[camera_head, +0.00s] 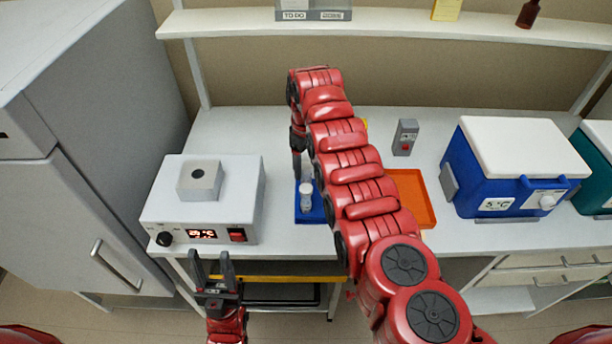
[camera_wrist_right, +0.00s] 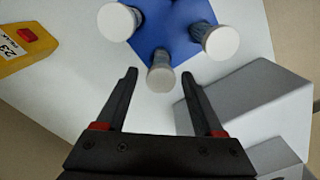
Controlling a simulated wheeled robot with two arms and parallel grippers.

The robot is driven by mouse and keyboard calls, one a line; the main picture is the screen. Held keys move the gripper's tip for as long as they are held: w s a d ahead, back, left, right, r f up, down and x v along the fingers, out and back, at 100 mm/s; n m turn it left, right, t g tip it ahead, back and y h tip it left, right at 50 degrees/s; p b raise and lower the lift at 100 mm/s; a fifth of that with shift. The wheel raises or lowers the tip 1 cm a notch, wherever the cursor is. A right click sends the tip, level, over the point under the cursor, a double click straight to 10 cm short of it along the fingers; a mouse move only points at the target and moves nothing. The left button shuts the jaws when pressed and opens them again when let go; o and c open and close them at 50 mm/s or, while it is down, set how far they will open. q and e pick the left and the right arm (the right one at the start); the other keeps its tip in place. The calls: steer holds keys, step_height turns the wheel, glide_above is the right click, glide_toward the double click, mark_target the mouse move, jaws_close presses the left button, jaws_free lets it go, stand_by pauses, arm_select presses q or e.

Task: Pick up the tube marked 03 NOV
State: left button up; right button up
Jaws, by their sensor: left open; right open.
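Three white-capped tubes show in the right wrist view: one at the left (camera_wrist_right: 118,22), one at the right (camera_wrist_right: 221,42) and a nearer middle one (camera_wrist_right: 160,78). They stand on a blue rack or tray (camera_wrist_right: 172,38). I cannot read a 03 NOV marking on any of them. In the head view one tube (camera_head: 306,196) shows on the blue tray (camera_head: 316,214); my right arm hides the others. My right gripper (camera_wrist_right: 159,75) is open, its fingertips on either side of the middle tube's cap in the picture; contact is not clear. My left gripper (camera_head: 212,258) is open and empty, low before the bench.
A white heater box (camera_head: 205,212) stands left of the tray, and an orange tray (camera_head: 414,196) lies right. A blue cooler (camera_head: 515,165) is further right. A yellow device (camera_wrist_right: 30,42) and a grey block (camera_wrist_right: 250,105) flank the tubes in the wrist view.

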mark_target(306, 180)
steer(key=shift+f, duration=2)
jaws_close()
